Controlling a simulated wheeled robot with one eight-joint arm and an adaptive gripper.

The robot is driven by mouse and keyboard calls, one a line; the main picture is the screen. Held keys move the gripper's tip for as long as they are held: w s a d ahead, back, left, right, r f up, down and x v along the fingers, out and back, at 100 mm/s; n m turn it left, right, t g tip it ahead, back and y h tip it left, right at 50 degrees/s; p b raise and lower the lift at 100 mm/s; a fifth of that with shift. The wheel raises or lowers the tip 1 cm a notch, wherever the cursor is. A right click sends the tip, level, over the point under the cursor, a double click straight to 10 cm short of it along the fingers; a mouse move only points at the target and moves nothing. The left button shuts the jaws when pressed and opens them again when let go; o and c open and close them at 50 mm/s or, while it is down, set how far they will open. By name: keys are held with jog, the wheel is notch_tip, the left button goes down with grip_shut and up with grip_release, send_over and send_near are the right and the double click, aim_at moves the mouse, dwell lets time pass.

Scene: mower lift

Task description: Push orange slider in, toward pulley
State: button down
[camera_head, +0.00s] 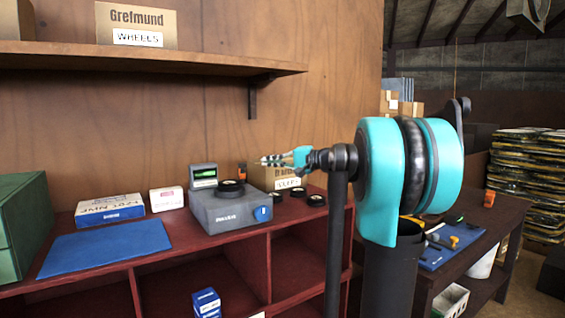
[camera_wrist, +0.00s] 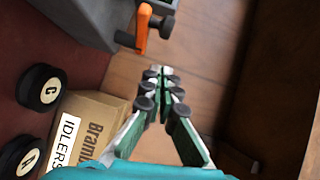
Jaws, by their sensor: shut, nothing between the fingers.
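The orange slider (camera_head: 242,171) stands upright at the back right of the grey test device (camera_head: 222,213). In the wrist view the slider (camera_wrist: 143,30) shows at the top, beside dark round parts at the edge of the grey device (camera_wrist: 88,16). The black pulley (camera_head: 230,188) lies on top of the device, next to its small green-lit screen (camera_head: 203,173). In the wrist view the pulley is not clearly seen. My gripper (camera_head: 261,162) is shut and empty, to the right of the slider, pointing left toward it. In the wrist view its fingertips (camera_wrist: 158,73) are below the slider, apparently apart from it.
An IDLERS box (camera_head: 283,177) stands below my gripper, near several black wheels (camera_head: 316,200); both box (camera_wrist: 92,125) and wheels (camera_wrist: 40,87) show in the wrist view. A wooden wall is behind. A shelf (camera_head: 150,58) hangs above. A blue mat (camera_head: 105,246) lies left.

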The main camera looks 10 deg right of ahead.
aim_at(242, 174)
jog(key=a, duration=0.4)
jog(key=shift+s+a+f, duration=0.25)
jog(key=shift+f, duration=0.1)
jog(key=shift+s+a, duration=0.35)
jog(key=shift+a, duration=0.35)
